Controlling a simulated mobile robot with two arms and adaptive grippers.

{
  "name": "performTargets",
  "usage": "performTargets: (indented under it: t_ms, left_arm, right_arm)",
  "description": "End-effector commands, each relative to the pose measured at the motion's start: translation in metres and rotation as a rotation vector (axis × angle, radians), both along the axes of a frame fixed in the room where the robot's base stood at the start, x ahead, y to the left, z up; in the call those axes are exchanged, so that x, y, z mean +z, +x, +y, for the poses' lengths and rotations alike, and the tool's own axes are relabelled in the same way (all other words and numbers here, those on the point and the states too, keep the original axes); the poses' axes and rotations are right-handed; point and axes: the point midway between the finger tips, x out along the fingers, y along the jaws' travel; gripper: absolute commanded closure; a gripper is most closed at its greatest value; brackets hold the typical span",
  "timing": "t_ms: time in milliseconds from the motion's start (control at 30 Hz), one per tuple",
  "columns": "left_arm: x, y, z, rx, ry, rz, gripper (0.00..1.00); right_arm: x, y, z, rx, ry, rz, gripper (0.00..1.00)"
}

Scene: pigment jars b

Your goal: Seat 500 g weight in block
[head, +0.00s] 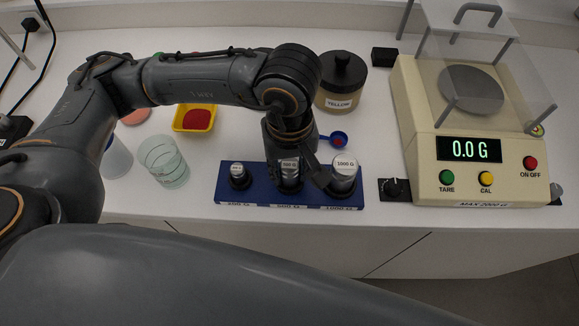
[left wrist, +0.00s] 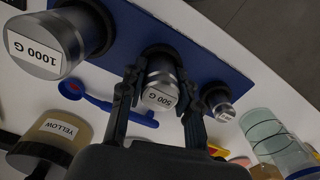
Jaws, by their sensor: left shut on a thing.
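The 500 g weight (head: 290,170), a silver cylinder with a white label, is at the middle place of the blue block (head: 263,188). My left gripper (head: 293,160) is shut on it from above, with one finger on each side in the left wrist view. The weight (left wrist: 160,88) meets the dark ring of the middle hole there; I cannot tell whether it is fully down. The 1000 g weight (head: 344,172) and the small 200 g weight (head: 238,171) stand in the outer places. My right gripper is not in view.
The balance (head: 420,120) reads 0.0 G at the right, its clear cover raised. The yellow jar (head: 341,85) and a blue scoop (head: 338,138) are behind the block. Glass beakers (head: 163,160) and a yellow tray (head: 194,118) are to its left. The counter's front edge is close.

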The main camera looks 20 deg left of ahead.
Motion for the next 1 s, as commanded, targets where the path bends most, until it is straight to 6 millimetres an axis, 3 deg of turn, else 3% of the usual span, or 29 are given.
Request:
performTargets:
  t_ms: [33,67,167,200,567,667,1000]
  left_arm:
    - [-0.002,0.000,0.000,0.000,-0.001,-0.002,1.00]
    - [-0.001,0.000,0.000,0.000,-0.001,-0.002,0.64]
    - [0.000,0.000,0.000,0.000,0.000,-0.001,0.43]
    - [0.000,0.000,0.000,0.000,0.000,-0.001,0.41]
    - [0.004,0.001,0.000,0.000,0.000,-0.001,0.41]
    - [0.018,0.001,0.000,0.001,-0.002,-0.005,0.41]
    - [0.088,0.001,-0.001,0.001,-0.002,-0.005,0.41]
  right_arm:
    - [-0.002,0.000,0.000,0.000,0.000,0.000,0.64]
    - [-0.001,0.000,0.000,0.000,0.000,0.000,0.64]
    - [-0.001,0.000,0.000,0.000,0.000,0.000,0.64]
    - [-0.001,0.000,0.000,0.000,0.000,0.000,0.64]
    - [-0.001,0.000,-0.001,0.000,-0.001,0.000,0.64]
    - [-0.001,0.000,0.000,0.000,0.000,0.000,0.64]
    - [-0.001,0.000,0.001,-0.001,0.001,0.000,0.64]
